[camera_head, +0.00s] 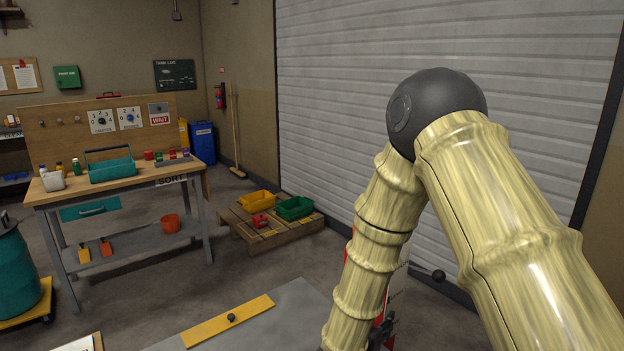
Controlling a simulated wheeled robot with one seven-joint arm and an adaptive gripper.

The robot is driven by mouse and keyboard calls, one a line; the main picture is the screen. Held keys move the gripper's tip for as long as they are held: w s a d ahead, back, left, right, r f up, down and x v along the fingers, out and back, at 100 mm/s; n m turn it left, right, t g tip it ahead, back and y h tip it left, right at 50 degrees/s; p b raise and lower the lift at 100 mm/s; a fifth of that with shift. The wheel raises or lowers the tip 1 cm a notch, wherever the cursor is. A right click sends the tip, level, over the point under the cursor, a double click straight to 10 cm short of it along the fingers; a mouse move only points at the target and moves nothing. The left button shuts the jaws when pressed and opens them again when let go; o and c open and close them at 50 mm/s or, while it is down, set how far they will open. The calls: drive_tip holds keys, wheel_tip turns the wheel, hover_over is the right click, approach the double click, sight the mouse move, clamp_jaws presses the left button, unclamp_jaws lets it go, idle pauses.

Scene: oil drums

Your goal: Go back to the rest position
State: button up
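My bamboo-patterned arm fills the right side of the head view, bent at a dark round elbow, with its forearm running down to the bottom edge. A small dark part at the forearm's lower end, seemingly my gripper (383,333), shows only in part. Its fingers are mostly hidden, so I cannot see whether it is open or holds anything. Below the forearm is a grey tabletop (285,310) with a yellow strip (205,327) and a small black knob (231,318) on it. A red and white thing (398,285) is partly hidden behind the forearm.
A workbench (120,185) with a teal tote (110,170) stands at the left. A pallet (285,233) with a yellow bin (257,201) and a green bin (294,208) lies before the shutter (330,90). A teal drum (18,272) stands far left. Open floor lies between.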

drive_tip(key=s+d+f+n+g+y+p, duration=0.25)
drive_tip(key=s+f+g+y, duration=0.25)
drive_tip(key=s+f, duration=1.25)
drive_tip(key=s+d+f+n+g+y, duration=0.1)
drive_tip(key=s+f+g, duration=0.1)
drive_tip(key=s, duration=0.5)
drive_tip(key=s+d+f+g+y+p, duration=0.1)
drive_tip(key=s+f+g, duration=0.1)
drive_tip(key=s, duration=0.6)
drive_tip(key=s+d+f+n+g+y, duration=0.1)
drive_tip(key=s+f, duration=0.3)
drive_tip(key=s, duration=0.4)
drive_tip(key=shift+s+d+f+n+g, duration=0.25)
drive_tip(key=shift+d+f+n+g, duration=0.1)
drive_tip(key=shift+g, duration=0.55)
drive_tip(key=shift+w+r, duration=0.1)
